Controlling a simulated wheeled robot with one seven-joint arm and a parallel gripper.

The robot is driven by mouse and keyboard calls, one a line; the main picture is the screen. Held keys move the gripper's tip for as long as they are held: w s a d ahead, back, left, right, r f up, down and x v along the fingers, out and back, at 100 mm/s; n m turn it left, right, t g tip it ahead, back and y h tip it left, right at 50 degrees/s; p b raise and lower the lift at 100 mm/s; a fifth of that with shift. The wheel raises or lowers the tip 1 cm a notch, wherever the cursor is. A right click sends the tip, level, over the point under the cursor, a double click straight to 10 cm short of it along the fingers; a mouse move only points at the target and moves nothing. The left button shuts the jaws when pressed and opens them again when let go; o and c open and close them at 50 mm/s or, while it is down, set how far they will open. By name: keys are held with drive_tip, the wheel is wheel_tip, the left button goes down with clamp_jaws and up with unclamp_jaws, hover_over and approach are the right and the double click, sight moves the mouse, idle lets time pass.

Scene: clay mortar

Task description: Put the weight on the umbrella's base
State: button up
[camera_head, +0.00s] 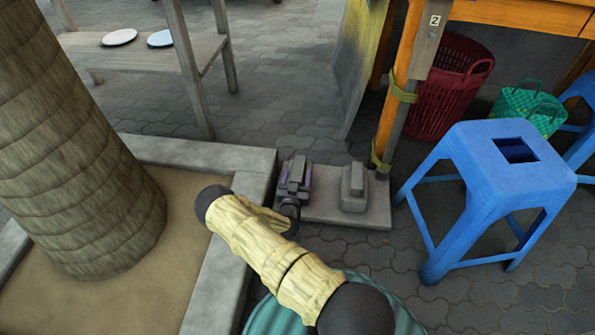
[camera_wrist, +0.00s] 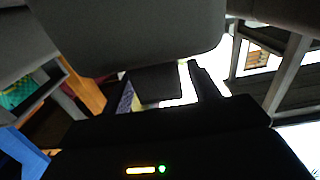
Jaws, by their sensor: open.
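The umbrella's base appears to be the low grey slab (camera_head: 325,207), lying on the paving at the foot of a post and pole. A grey block with a raised handle (camera_head: 354,187), which looks like a weight, stands upright on its right part. My gripper (camera_head: 296,172) is open at the slab's left end, apart from that block. A similar grey shape shows between its purple-edged fingers; I cannot tell whether they touch it. In the wrist view a large grey block (camera_wrist: 125,35) fills the top, close to the dark fingers (camera_wrist: 178,80).
A blue stool (camera_head: 500,165) stands right of the slab. Behind it are a red basket (camera_head: 448,90) and a green basket (camera_head: 530,105). A stone kerb (camera_head: 200,153) around the trunk (camera_head: 70,150) borders the left. A table with plates (camera_head: 140,50) is at the back left.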

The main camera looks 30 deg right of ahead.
drive_tip(key=p+v, duration=0.4)
drive_tip(key=v, duration=0.5)
drive_tip(key=shift+s+a, duration=0.2)
drive_tip(key=shift+s, duration=0.05)
drive_tip(key=w+a+r+g+y, duration=0.1)
drive_tip(key=a+r+g+y, duration=0.25)
drive_tip(key=r, duration=0.45)
drive_tip(key=w+a+r+g+y, duration=0.25)
drive_tip(key=a+r+g, duration=0.25)
drive_tip(key=r, duration=0.4)
drive_tip(key=s+a+r+n+g+y, duration=0.2)
drive_tip(key=s+r+n+g+y, duration=0.2)
drive_tip(key=s+r, duration=1.4)
drive_tip(key=s+n, duration=0.2)
drive_tip(key=s, duration=0.1)
drive_tip(key=shift+n, duration=0.4)
